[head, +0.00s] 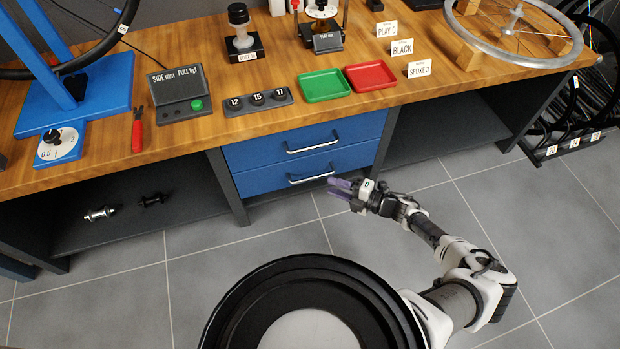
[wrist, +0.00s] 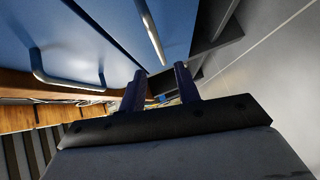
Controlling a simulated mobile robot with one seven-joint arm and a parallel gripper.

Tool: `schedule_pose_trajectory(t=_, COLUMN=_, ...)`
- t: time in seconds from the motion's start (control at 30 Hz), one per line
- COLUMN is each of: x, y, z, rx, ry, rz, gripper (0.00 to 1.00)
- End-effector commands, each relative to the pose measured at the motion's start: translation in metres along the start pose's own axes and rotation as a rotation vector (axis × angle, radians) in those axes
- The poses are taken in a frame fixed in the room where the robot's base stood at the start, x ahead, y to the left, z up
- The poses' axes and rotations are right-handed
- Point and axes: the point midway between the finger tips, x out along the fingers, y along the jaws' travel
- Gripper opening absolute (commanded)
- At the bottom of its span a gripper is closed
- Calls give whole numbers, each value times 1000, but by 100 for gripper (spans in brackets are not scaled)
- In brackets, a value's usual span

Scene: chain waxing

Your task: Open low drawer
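The low drawer (head: 262,180) is the lower of two blue drawers under the bench and looks shut. Its silver bar handle (head: 312,176) is on its front; in the wrist view the handle (wrist: 151,32) runs down toward the space between my fingertips. My gripper (head: 336,188) is open and empty, with its purple fingers apart, near the right end of that handle. Its fingers also show in the wrist view (wrist: 160,75). I cannot tell whether a finger touches the handle.
The upper drawer (head: 245,152) is shut above, with its own handle (head: 312,146). The wooden benchtop (head: 215,148) overhangs the drawers and carries trays and tools. Open shelf bays flank the drawers. The grey tiled floor (head: 210,280) in front is clear.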

Motion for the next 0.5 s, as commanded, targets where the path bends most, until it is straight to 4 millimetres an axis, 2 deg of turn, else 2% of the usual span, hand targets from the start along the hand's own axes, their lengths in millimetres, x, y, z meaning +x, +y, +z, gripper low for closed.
schedule_pose_trajectory(t=0.03, x=13, y=0, z=-1, rx=1, ry=4, rz=0, gripper=32)
schedule_pose_trajectory(t=0.2, x=49, y=0, z=-1, rx=0, ry=3, rz=0, gripper=32)
schedule_pose_trajectory(t=0.4, x=77, y=-1, z=0, rx=1, ry=0, rz=-1, gripper=32)
schedule_pose_trajectory(t=0.5, x=84, y=-1, z=0, rx=1, ry=0, rz=-1, gripper=32)
